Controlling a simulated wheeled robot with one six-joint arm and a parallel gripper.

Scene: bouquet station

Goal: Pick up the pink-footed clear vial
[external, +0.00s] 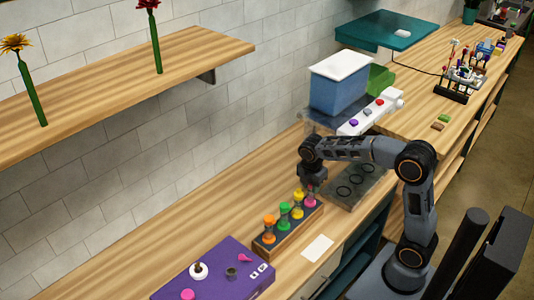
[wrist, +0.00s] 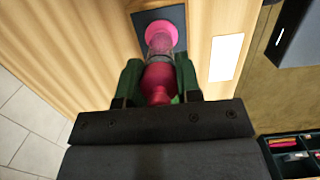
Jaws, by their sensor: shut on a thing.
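The pink-footed clear vial (external: 310,198) stands at the far right end of a dark wood-sided rack (external: 269,246) in the external view. In the wrist view the clear vial (wrist: 160,43) has a pink foot and a rounded pink part between my fingers. My gripper (external: 312,183) is above that end of the rack, pointing down. In the wrist view my gripper (wrist: 158,76) has a dark green finger on each side of the vial and is shut on it. A dark square surface lies under the pink foot. I cannot tell whether the foot touches it.
Yellow (external: 298,204), green (external: 284,216) and orange (external: 269,230) vials stand in the same rack, close to my gripper. A white card (external: 318,248) lies beside the rack. A purple box (external: 215,278) is at the front. A blue bin (external: 338,88) stands behind.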

